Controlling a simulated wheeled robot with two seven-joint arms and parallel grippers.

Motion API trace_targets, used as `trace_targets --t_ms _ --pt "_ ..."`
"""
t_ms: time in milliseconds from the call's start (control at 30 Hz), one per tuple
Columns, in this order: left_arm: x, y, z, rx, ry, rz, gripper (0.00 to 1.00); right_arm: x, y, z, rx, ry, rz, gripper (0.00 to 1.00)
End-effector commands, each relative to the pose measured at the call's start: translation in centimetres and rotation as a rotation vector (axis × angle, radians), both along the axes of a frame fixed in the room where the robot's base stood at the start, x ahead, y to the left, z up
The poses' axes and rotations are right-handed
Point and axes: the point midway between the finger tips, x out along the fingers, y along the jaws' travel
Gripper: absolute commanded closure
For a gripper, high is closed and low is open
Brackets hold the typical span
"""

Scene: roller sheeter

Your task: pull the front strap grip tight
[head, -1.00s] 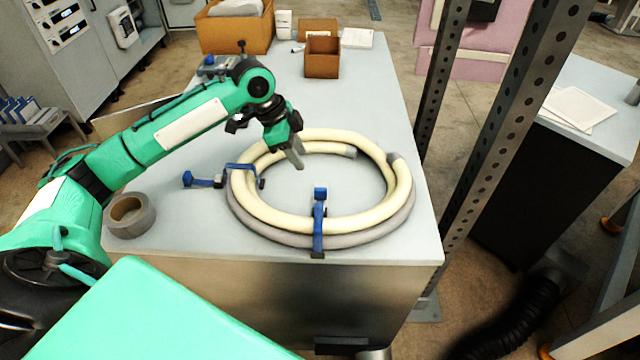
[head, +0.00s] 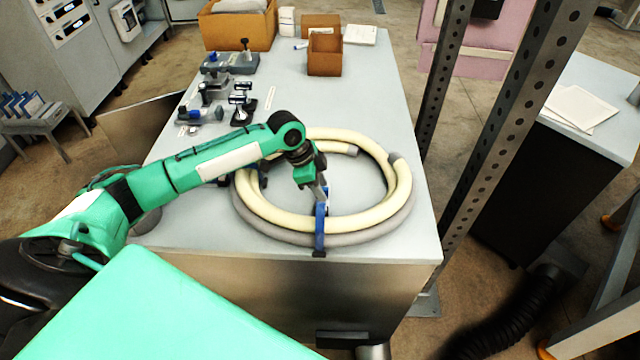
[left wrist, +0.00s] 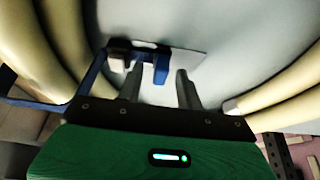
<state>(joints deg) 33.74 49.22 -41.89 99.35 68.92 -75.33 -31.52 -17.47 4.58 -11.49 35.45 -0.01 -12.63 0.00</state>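A cream and grey hose coil (head: 372,222) lies on the table. The blue front strap (head: 319,236) goes over its near side, with the blue front strap grip (head: 321,209) at its inner end. In the left wrist view the blue grip (left wrist: 161,66) shows near the fingertips, closer to the left finger. My left gripper (head: 322,194) is over the coil's inner front edge, right at the grip; its fingers partly hide it. In the left wrist view my left gripper (left wrist: 160,74) is open, with a gap between its fingers. Contact cannot be told. My right gripper is not in view.
The left strap is mostly hidden behind my left arm. A tape roll (head: 147,222) is partly hidden there too. Several small tools and clamps (head: 207,112) lie at the table's left rear. Brown boxes (head: 324,55) stand at the back. Perforated posts (head: 497,135) rise at right.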

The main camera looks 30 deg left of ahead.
Motion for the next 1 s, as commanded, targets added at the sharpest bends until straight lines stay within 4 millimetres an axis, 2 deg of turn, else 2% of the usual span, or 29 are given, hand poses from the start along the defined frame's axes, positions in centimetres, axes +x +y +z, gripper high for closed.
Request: trace_targets --t_ms 33,200,433,733,1000 --pt "0.0 0.0 0.0 0.000 0.000 0.000 0.70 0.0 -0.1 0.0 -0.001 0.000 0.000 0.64" --pt "0.0 0.0 0.0 0.000 0.000 0.000 1.00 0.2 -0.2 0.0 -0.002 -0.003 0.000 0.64" --pt "0.3 0.1 0.1 -0.001 0.000 0.001 1.00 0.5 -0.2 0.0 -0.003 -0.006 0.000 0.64" --pt "3.2 1.5 0.2 -0.001 -0.002 0.002 1.00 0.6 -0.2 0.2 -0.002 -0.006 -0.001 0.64" --pt "3.3 1.6 0.2 -0.001 -0.003 0.001 1.00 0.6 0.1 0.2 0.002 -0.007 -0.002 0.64"
